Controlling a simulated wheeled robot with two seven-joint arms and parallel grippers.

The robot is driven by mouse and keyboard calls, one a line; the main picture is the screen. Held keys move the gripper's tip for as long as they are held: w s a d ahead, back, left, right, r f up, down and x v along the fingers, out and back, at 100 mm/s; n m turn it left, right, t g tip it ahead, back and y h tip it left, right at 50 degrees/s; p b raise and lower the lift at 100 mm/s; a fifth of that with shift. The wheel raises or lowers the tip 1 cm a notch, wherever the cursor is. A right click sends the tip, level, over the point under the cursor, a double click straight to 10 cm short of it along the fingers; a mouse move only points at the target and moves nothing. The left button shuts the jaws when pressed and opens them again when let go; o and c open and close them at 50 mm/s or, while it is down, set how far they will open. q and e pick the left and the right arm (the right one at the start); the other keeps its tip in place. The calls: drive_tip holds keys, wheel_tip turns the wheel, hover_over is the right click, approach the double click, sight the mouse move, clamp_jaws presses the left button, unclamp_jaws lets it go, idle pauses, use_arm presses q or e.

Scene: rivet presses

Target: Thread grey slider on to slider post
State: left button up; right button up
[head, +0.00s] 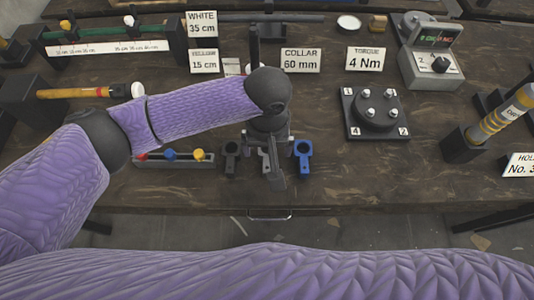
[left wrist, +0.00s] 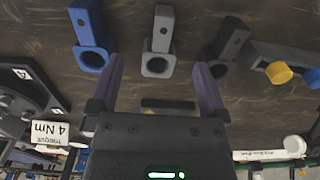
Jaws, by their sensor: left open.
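The grey slider (left wrist: 161,38), a flat bar with a ring at one end, lies on the bench in the left wrist view. My left gripper (left wrist: 158,78) is open and empty, its two fingers spread either side of the line of the grey slider's ring. In the head view the gripper (head: 270,152) hangs over the front of the bench and hides most of the grey slider (head: 264,160). A blue slider (head: 302,156) and a dark slider (head: 231,158) lie on either side. A dark upright post (head: 254,48) stands behind my arm; I cannot tell whether it is the slider post. My right gripper is out of view.
A rack with coloured knobs (head: 147,161) sits left of the sliders. A black block with several numbered pegs (head: 377,127) is to the right, with a torque device (head: 430,68) behind. Label cards (head: 301,60) stand at the back. Bare bench (head: 340,175) lies right of the blue slider.

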sight(267, 155)
use_arm(q)
drive_tip(key=f, duration=0.1)
drive_tip(key=f+b, duration=0.1)
drive_tip(key=f, duration=0.1)
drive_tip(key=f+b, duration=0.1)
drive_tip(key=shift+w+f, duration=0.25)
drive_tip(key=shift+f, duration=0.15)
drive_tip(key=shift+r, duration=0.2)
clamp_jaws()
drive_tip(key=shift+r, duration=0.1)
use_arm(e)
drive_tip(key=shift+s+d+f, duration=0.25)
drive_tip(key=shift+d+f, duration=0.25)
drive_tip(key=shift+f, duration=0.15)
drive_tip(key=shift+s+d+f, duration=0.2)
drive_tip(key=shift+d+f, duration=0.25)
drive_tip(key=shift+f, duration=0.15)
